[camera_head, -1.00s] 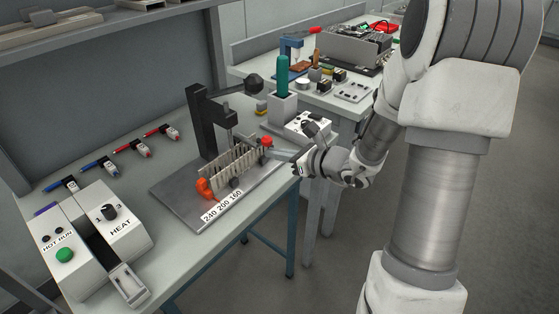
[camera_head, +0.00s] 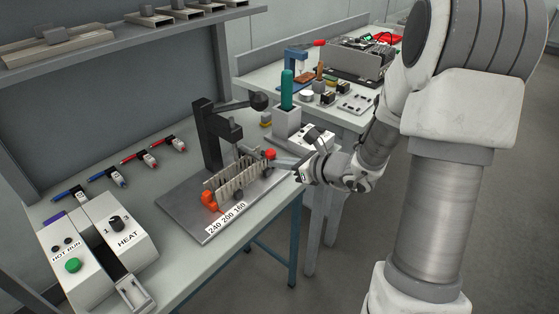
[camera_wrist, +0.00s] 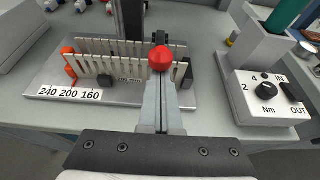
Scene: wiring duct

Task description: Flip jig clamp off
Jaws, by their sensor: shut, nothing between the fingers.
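The jig is a grey metal plate (camera_head: 182,207) carrying a slotted grey wiring duct (camera_head: 235,184) and a black upright post (camera_head: 206,135). A red ball knob (camera_head: 270,154) is at the duct's right end; it also shows in the wrist view (camera_wrist: 161,59). An orange part (camera_head: 208,200) is at the duct's left end. My gripper (camera_head: 277,161) is at the right end of the jig. In the wrist view its fingers (camera_wrist: 160,92) are together and empty, with their tips right by the red knob. I cannot tell whether they touch it. The knob's lower part is hidden.
A control box with a HEAT dial (camera_head: 115,222) stands at the front left. A box with an Nm dial (camera_wrist: 266,90) and a green-handled tool (camera_head: 287,88) are right of the jig, close to my gripper.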

